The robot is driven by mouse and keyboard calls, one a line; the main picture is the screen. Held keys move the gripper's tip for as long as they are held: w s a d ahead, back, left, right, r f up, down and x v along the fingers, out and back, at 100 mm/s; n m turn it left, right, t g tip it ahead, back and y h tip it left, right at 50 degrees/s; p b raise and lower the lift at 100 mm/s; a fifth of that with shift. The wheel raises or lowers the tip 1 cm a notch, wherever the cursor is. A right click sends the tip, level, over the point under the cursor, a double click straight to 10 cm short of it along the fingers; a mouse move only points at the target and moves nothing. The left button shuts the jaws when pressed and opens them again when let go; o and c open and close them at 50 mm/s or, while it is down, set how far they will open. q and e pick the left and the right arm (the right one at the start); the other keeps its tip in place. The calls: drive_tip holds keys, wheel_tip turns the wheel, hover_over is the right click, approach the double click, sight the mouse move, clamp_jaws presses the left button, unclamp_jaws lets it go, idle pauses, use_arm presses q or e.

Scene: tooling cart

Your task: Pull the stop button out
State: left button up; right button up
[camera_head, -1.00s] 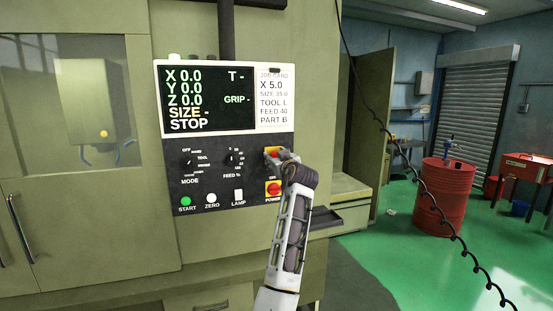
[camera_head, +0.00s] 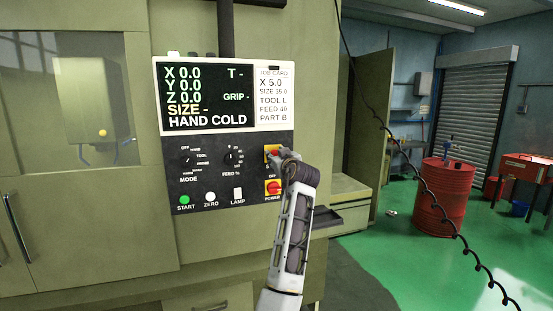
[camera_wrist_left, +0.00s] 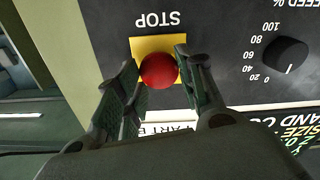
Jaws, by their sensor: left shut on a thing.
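The stop button (camera_wrist_left: 159,70) is a round red knob on a yellow square plate (camera_wrist_left: 146,44) marked STOP, upside down in the left wrist view. In the head view the yellow plate (camera_head: 268,149) shows at the panel's upper right, with the button mostly hidden behind my gripper. My left gripper (camera_head: 283,156) reaches it from the front. In the left wrist view its two fingers (camera_wrist_left: 157,59) stand on either side of the red knob, shut on it. The screen (camera_head: 207,97) reads HAND COLD on its bottom line. My right gripper is not in view.
The red power switch (camera_head: 273,188) sits just below my gripper. Mode (camera_head: 187,160) and feed (camera_head: 231,157) dials, the green start button (camera_head: 184,200), the zero button and the lamp switch lie to the left. A red drum (camera_head: 440,197) stands on the green floor at right.

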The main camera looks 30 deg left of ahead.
use_arm(q)
drive_tip(key=o, duration=1.1)
drive_tip(key=shift+s+d, duration=0.15)
drive_tip(key=v, duration=1.2)
